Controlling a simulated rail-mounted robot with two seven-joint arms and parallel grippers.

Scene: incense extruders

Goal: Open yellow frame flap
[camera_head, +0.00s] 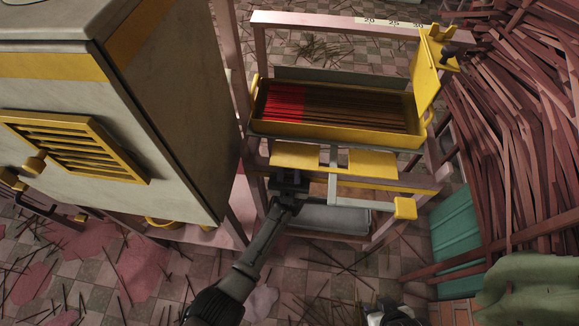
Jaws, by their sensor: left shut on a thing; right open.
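A yellow upright panel (427,70) stands at the right end of a yellow-framed tray (330,130) holding red and brown sticks. Two flat yellow plates, a left one (295,155) and a right one (362,163), lie along the tray's front, with a grey T-shaped bar between them. I cannot tell for sure which of these is the frame flap. My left gripper (288,181) is shut at the front edge of the left plate; its fingertips and exact hold are hard to make out. My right gripper (392,314) is open, partly cut off at the bottom edge.
A large grey-and-yellow machine (170,95) stands close on the left. A yellow knob (405,208) sticks out at the stand's front right. Piled brown sticks (520,130) and a teal bin (458,235) are at right. Loose sticks litter the tiled floor.

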